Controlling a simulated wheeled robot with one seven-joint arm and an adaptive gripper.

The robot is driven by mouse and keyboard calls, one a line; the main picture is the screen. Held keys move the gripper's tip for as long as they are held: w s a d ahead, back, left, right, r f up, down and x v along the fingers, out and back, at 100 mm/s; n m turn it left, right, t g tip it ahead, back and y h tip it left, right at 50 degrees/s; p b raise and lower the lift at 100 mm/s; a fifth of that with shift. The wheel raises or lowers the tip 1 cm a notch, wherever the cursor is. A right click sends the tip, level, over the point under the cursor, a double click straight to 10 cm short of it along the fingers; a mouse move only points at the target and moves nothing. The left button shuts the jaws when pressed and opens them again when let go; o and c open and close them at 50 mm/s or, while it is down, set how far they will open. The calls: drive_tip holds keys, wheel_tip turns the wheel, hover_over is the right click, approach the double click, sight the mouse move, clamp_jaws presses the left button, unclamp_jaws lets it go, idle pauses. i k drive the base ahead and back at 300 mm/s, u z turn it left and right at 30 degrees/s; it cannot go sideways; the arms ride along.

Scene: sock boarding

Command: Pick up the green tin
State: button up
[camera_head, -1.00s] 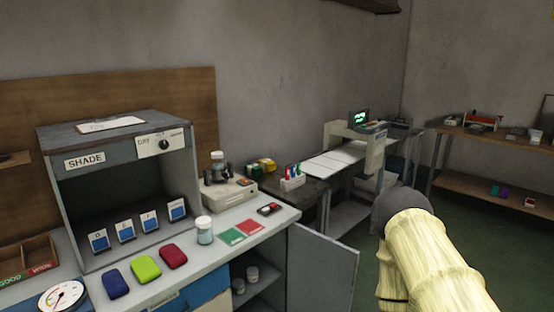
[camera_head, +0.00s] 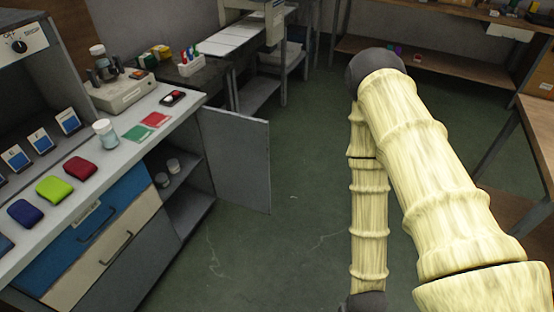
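No thing is plainly a green tin. A lime-green rounded block (camera_head: 54,189) lies on the grey bench top between a dark blue one (camera_head: 25,213) and a dark red one (camera_head: 80,168). A small dark green item (camera_head: 147,60) sits beside a yellow one (camera_head: 163,51) on the dark side table further back. I cannot tell whether either is the tin. My arm hangs down at the right, clear of the bench. My gripper is outside the picture.
The bench (camera_head: 125,150) runs along the left, with a jar (camera_head: 105,133) and green and red cards near its edge. An open cabinet door (camera_head: 236,158) juts into the floor space. Green floor (camera_head: 285,210) lies clear between door and arm. A wooden table edge stands at right.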

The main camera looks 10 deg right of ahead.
sight(162, 179)
drive_tip(key=z, duration=0.7)
drive_tip(key=i, duration=3.95)
drive_tip(key=u, duration=3.7)
